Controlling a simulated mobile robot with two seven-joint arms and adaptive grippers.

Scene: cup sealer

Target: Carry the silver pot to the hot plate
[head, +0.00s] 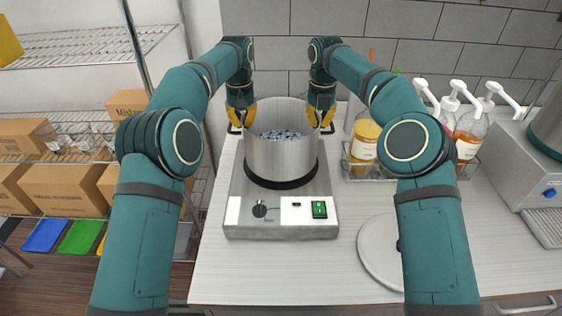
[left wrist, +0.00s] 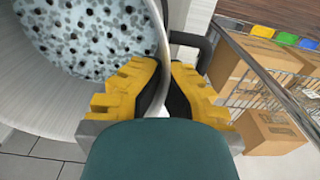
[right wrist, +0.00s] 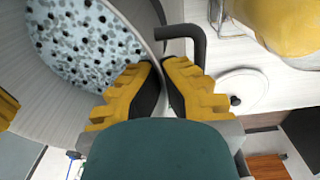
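The silver pot (head: 281,153) stands upright over the black round burner (head: 281,182) of the hot plate (head: 248,190). It holds pale liquid with many dark pearls. Whether its base touches the burner I cannot tell. My left gripper (head: 242,116) is shut on the pot's left wall at the rim, one finger inside and one outside, as the left wrist view (left wrist: 166,75) shows. My right gripper (head: 320,115) is shut on the right wall in the same way, seen in the right wrist view (right wrist: 162,70). A dark handle (right wrist: 185,40) sits beside the right fingers.
Pump bottles (head: 468,130) and an amber jar (head: 366,140) stand in a rack right of the pot. A white round lid (head: 378,252) lies front right. A steel machine (head: 520,165) is at far right. A wire shelf with boxes (head: 65,187) is left.

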